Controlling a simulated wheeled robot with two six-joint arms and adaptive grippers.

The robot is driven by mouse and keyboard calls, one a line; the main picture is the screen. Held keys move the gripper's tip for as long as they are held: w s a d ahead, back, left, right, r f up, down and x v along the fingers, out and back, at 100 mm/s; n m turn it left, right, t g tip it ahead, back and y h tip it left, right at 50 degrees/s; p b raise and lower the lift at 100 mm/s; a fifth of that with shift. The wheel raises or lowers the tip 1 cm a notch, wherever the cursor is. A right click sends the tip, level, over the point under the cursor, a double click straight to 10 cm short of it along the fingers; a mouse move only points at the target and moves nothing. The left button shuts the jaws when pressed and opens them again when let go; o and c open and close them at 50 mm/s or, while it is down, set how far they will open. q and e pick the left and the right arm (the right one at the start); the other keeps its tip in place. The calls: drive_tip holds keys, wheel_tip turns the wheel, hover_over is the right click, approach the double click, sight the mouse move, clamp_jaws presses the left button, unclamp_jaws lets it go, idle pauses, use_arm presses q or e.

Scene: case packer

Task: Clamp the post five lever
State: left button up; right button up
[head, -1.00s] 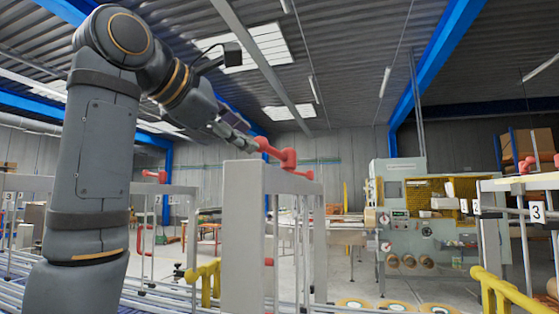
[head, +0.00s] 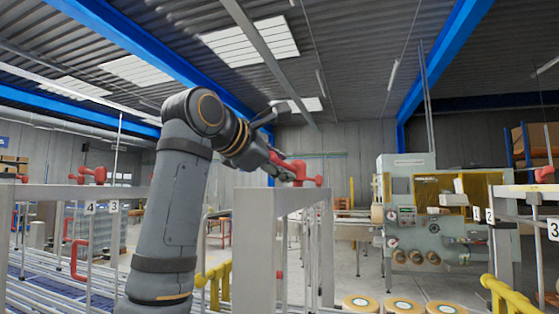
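A red lever (head: 300,172) sits on top of the near grey post frame (head: 253,240), in the middle of the head view. No number shows on this frame's visible face. My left arm rises from the bottom, and its gripper (head: 277,163) points down to the right, at the left end of the red lever. The gripper overlaps the lever in the picture; I cannot tell whether they touch. The fingers are small and partly hidden, so their opening is unclear. My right gripper is not in view.
Other red levers (head: 92,174) stand on the left frame, by labels 4 and 3. A right frame (head: 515,188) carries labels 2 and 3. A green-grey machine (head: 415,215) stands behind. Yellow rails (head: 508,295) and tape rolls (head: 403,306) lie at the lower right.

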use_arm(q)
drive_tip(key=shift+d, duration=0.1)
clamp_jaws()
